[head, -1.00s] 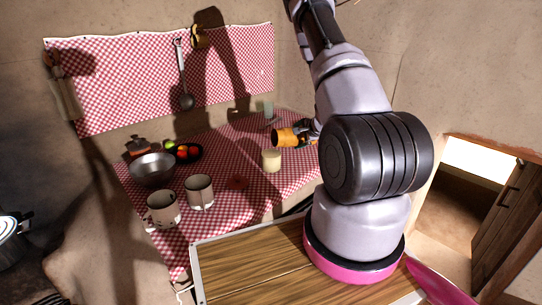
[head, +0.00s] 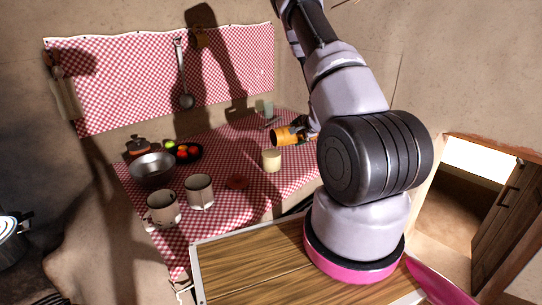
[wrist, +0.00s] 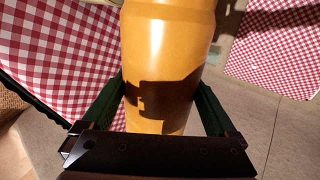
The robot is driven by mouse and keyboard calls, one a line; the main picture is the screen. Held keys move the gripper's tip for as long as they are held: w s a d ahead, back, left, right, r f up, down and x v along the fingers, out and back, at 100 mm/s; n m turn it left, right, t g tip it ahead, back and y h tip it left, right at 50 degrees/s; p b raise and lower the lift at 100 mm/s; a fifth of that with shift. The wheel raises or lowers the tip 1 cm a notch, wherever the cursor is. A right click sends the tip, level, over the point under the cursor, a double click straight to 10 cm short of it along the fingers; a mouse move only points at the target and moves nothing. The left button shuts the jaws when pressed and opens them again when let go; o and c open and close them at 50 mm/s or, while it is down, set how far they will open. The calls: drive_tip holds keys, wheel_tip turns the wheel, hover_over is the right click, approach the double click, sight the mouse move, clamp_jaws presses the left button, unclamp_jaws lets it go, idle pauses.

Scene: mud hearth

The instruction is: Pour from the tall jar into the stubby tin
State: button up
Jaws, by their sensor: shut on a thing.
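The tall jar (head: 284,137), an orange cylinder, is held by my gripper (head: 306,131) above the checked table. It is tipped well over, close to lying flat, with its far end pointing left. In the wrist view the jar (wrist: 168,40) stands between the two dark fingers of my gripper (wrist: 160,105), which are shut on it. A short cream cylinder, which looks like the stubby tin (head: 271,161), stands upright on the cloth, below and slightly left of the jar, apart from it. Its inside and any flow from the jar cannot be made out.
Two mugs (head: 163,208) (head: 200,191), a metal bowl (head: 152,169), a dark fruit dish (head: 184,154) and a small lidded pot (head: 138,146) stand at left. A glass (head: 268,108) stands behind the jar. A flat reddish disc (head: 237,182) lies left of the tin.

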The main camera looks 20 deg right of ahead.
sight(288, 127)
drive_tip(key=shift+a+r+n+h, duration=0.5)
drive_tip(key=shift+r+h, duration=0.15)
drive_tip(key=shift+r, duration=0.15)
drive_tip(key=shift+a+r+n+h, duration=0.5)
drive_tip(key=shift+r+h, duration=0.15)
drive_tip(key=shift+r, duration=0.15)
idle(0.9)
drive_tip(key=shift+s+a+r+n+t+h+p, duration=0.1)
drive_tip(key=shift+a+r+n+t+h+p, duration=0.35)
drive_tip(key=shift+a+r+n+h, duration=0.5)
idle(3.3)
